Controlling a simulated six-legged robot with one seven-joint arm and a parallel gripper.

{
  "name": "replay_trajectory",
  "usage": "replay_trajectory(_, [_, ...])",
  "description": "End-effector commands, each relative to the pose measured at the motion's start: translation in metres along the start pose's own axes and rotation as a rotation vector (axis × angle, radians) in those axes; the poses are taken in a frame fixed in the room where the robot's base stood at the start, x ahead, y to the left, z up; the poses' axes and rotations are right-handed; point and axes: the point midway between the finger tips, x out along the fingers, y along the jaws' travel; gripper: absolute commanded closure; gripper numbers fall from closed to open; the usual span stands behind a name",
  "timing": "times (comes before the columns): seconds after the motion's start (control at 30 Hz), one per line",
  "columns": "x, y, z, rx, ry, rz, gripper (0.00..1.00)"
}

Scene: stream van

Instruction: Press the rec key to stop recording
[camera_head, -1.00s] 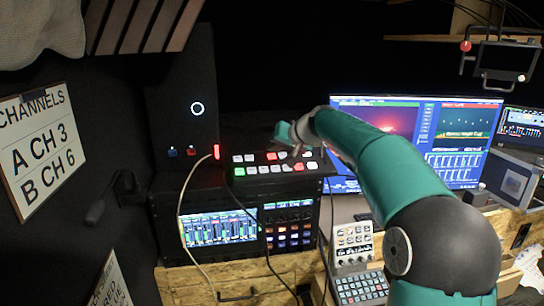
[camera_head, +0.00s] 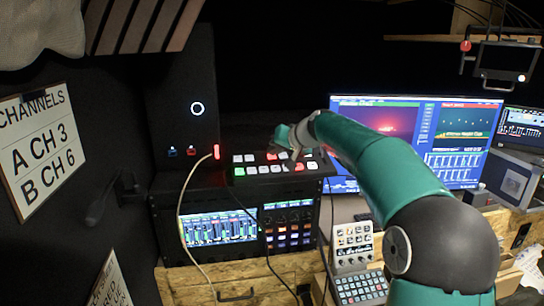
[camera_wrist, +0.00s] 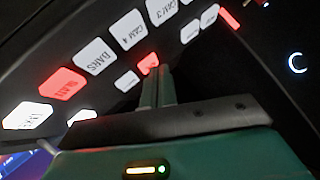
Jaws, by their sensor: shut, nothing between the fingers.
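The key panel (camera_head: 250,180) is a black, sloped box with rows of white, red and green lit keys. My gripper (camera_head: 296,156) is over the right half of its keys, and its tips are partly lost against the panel. In the wrist view my gripper (camera_wrist: 158,72) is shut and empty, with its tips right by a small red lit key (camera_wrist: 149,63); I cannot tell whether they touch it. A larger red key (camera_wrist: 62,83) lies to the left. I cannot read a rec label on either red key.
White keys, such as the BARS key (camera_wrist: 95,56), sit close around the fingertips. Below the panel is a rack with a lit screen (camera_head: 220,227). A large monitor (camera_head: 460,170) stands right, behind my arm. A cable (camera_head: 181,215) hangs at the rack's left.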

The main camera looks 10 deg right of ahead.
Motion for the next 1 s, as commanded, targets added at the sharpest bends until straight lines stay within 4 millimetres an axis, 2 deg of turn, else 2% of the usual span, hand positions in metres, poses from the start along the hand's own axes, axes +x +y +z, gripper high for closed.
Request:
replay_trajectory(0.57, [0.002, 0.002, 0.002, 0.000, -0.001, 0.000, 1.00])
replay_trajectory(1.0, [-0.009, -0.007, -0.006, 0.000, -0.001, 0.000, 1.00])
